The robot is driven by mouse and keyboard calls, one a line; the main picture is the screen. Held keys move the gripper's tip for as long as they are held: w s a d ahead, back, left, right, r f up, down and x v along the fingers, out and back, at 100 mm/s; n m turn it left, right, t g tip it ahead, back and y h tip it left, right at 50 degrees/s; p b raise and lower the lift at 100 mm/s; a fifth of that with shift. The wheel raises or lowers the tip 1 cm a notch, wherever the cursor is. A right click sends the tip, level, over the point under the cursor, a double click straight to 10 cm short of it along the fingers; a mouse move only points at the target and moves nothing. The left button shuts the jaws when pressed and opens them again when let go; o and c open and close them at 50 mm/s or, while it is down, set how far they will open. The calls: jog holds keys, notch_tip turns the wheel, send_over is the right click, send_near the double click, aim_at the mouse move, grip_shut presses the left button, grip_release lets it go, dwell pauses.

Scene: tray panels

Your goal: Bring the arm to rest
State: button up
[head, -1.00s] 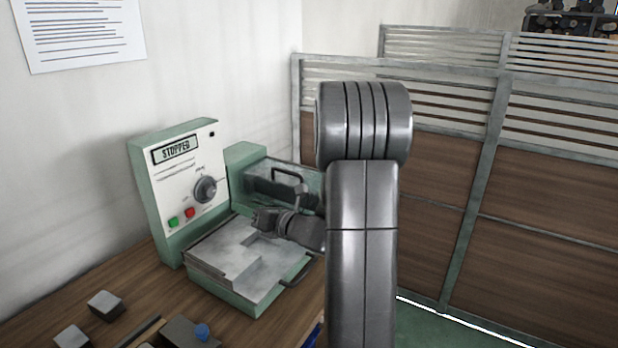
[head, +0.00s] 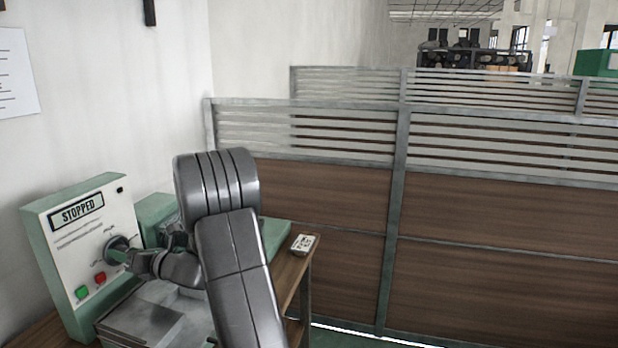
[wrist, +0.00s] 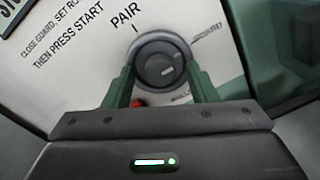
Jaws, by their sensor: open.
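My gripper (head: 130,257) is in front of the control panel, close to its round dark dial (head: 116,246). In the wrist view the open green fingers of my gripper (wrist: 159,72) stand on either side of the dial (wrist: 160,60), with small gaps showing; contact cannot be told. The dial's mark is near the word PAIR. The panel (head: 75,240) is white in a green housing, and its display (head: 77,212) reads STOPPED. My arm is bent and hides part of the machine behind it.
A green button (head: 82,292) and a red button (head: 100,278) sit below the dial. The machine's grey bed (head: 145,325) lies under my gripper. A small pale labelled block (head: 304,243) is on the wooden table at the right. A partition (head: 470,225) stands behind.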

jog(key=b+v, duration=0.1)
jog(key=v, duration=1.3)
jog(key=w+a+n+b, duration=0.2)
jog(key=a+n+b, duration=0.3)
jog(key=n, duration=0.5)
jog(key=w+a+n+b, duration=0.2)
jog(key=a+n+b, duration=0.3)
jog(key=a+n, duration=0.3)
jog(key=n, duration=0.3)
jog(key=shift+w+n+g, duration=0.25)
jog(key=shift+n+g, duration=0.05)
dwell(0.5)
